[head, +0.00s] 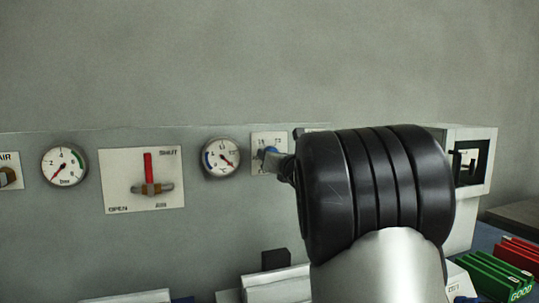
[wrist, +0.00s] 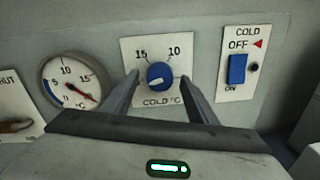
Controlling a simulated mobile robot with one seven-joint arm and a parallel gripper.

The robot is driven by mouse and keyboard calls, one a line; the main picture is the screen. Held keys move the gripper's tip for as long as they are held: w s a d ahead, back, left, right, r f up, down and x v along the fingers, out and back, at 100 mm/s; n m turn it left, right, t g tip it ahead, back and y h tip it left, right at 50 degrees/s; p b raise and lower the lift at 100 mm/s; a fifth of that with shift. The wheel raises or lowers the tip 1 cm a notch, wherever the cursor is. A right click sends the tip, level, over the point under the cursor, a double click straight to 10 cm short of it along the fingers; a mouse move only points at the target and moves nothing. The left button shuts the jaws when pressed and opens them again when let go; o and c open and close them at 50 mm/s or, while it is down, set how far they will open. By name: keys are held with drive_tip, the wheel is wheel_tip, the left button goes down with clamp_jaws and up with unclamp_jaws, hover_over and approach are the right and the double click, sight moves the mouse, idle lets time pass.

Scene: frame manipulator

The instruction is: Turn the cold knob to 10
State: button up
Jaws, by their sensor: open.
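The cold knob (wrist: 159,76) is a small blue dial with a white pointer mark on a white plate (wrist: 183,46) marked 15, 10 and COLD °C. In the wrist view it sits between the two fingers of my gripper (wrist: 160,78), which is open with a finger on each side. The white mark is at the knob's lower left; I cannot tell whether the fingers touch it. In the head view the plate (head: 261,140) is partly hidden by my arm, and only a bit of the knob (head: 269,151) shows beside my gripper (head: 283,165).
Left of the knob is a round temperature gauge (wrist: 76,80), its red needle pointing lower right. To the right is a blue COLD switch (wrist: 237,69) marked OFF and ON. A red-handled valve (head: 149,168) and another gauge (head: 65,165) are further left on the panel.

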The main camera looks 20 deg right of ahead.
drive_tip(key=c, duration=1.1)
drive_tip(key=shift+o, duration=0.2)
drive_tip(key=m+p, duration=0.4)
drive_tip(key=m, duration=0.9)
drive_tip(key=m+y+p, duration=0.1)
drive_tip(key=m+p, duration=0.3)
drive_tip(key=m, duration=0.9)
drive_tip(key=shift+d+m+y+p, duration=0.1)
drive_tip(key=shift+m+y+p, duration=0.2)
